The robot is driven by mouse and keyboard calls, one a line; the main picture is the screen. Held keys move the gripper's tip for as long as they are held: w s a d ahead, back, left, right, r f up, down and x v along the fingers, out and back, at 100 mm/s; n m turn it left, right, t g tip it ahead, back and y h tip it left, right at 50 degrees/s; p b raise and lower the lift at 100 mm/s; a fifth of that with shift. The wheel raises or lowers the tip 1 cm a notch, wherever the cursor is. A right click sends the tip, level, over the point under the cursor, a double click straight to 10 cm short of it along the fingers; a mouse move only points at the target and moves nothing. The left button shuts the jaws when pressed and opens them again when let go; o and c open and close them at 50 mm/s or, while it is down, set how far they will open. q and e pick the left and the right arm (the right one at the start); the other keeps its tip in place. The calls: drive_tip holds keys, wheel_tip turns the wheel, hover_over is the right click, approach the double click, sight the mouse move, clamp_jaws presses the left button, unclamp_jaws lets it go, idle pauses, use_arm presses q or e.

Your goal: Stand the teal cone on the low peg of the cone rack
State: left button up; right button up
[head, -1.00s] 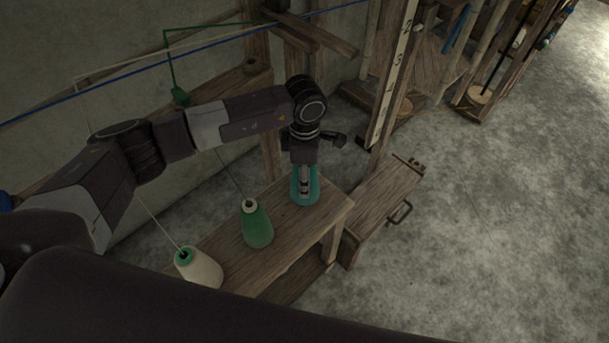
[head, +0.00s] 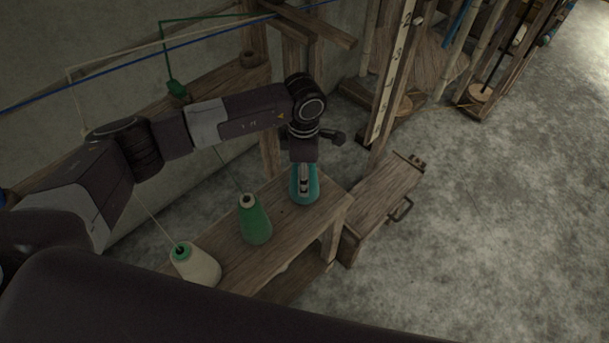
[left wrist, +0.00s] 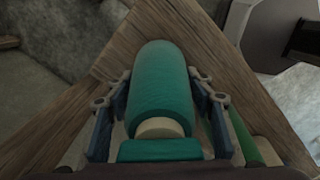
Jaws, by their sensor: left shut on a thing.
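The teal cone (head: 311,192) stands upright at the right end of the wooden rack shelf (head: 228,262) in the head view. My left gripper (head: 304,184) comes down on it from above and is shut on it. In the left wrist view the teal cone (left wrist: 161,88) lies between the two fingers of the left gripper (left wrist: 160,112), with the wood behind it. The cone's base is at or just above the board; I cannot tell if it touches. Any peg under it is hidden. My right gripper is not in view.
A wooden bench with a handle (head: 378,205) is close on the right. Loom posts (head: 393,75) stand behind. Grey floor (head: 480,240) is open at right.

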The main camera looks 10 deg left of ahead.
use_arm(q)
drive_tip(key=o, duration=2)
drive_tip(key=shift+f, duration=0.1)
drive_tip(key=shift+w+a+r+p, duration=0.1)
drive_tip(key=shift+a+r+p, duration=0.05)
drive_tip(key=shift+r+p, duration=0.4)
drive_tip(key=shift+w+a+r+p, duration=0.1)
drive_tip(key=shift+r+p, duration=0.2)
drive_tip(key=shift+r, duration=0.4)
wheel_tip(320, 180, up, 4)
drive_tip(key=shift+s+d+r+p, duration=0.1)
drive_tip(key=shift+r+p, duration=0.1)
drive_tip(key=shift+p, duration=0.95)
